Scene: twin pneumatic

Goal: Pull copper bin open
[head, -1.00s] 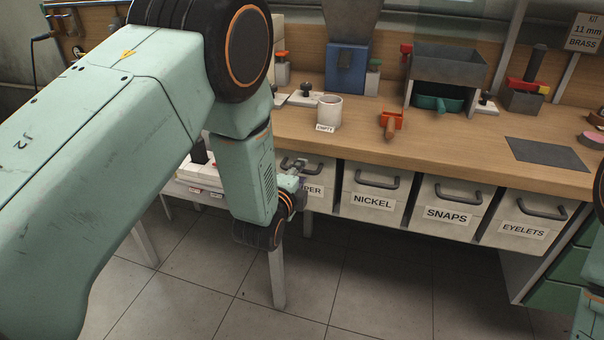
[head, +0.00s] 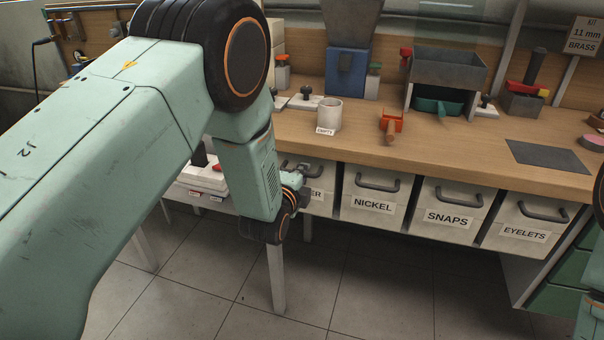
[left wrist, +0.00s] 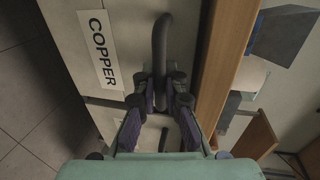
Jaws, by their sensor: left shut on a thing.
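The copper bin (head: 325,178) is a pale drawer under the bench top, at the left end of the row. In the head view my arm covers much of its front, and only the end of its label shows. In the left wrist view its COPPER label (left wrist: 102,50) and dark bar handle (left wrist: 160,48) show clearly. My left gripper (head: 302,176) is at the bin's front. In the left wrist view its fingers (left wrist: 159,98) are on either side of the handle, shut on it. The bin looks roughly in line with its neighbours; I cannot tell any small gap. My right gripper is out of view.
The nickel bin (head: 378,190), snaps bin (head: 450,196) and eyelets bin (head: 527,220) hang to the right. The bench top (head: 455,155) carries a white cup (head: 328,114). A table leg (head: 276,280) stands below my gripper. The floor in front is clear.

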